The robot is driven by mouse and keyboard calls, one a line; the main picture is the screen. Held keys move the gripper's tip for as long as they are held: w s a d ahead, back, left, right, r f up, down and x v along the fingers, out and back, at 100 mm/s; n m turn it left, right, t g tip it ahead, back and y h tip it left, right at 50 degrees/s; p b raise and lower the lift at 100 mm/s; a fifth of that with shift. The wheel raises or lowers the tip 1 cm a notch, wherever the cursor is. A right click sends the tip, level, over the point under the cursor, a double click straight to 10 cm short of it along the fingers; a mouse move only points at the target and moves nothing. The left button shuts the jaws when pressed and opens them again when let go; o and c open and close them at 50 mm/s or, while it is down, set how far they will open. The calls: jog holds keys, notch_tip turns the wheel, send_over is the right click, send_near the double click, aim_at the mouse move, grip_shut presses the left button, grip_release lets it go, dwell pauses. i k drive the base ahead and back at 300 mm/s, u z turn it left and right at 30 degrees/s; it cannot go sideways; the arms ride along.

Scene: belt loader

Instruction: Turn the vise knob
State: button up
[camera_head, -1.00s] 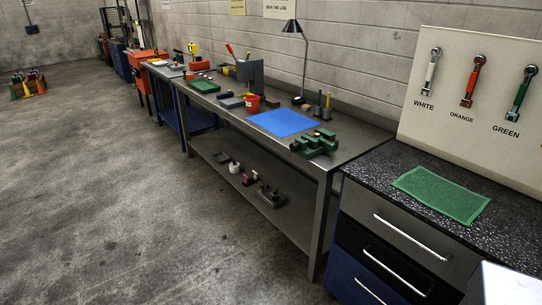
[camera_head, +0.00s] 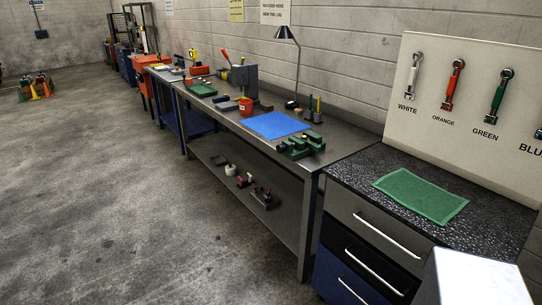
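A green vise (camera_head: 302,145) sits near the front right corner of the long grey workbench (camera_head: 285,166), beside a blue mat. Its knob is too small to make out clearly. My gripper is not in view, and nothing in the picture touches the vise.
A blue mat (camera_head: 274,125), red bucket (camera_head: 246,107) and desk lamp (camera_head: 291,75) stand on the bench. A drawer cabinet with a green mat (camera_head: 420,195) and a wrench board (camera_head: 470,110) stands at right.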

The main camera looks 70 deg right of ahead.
aim_at(280, 148)
jog(key=z, duration=0.6)
jog(key=i, duration=1.15)
jog(key=u, duration=0.1)
jog(key=k, duration=0.95)
jog(key=z, duration=0.2)
jog(key=i, duration=0.5)
jog(key=u, duration=0.05)
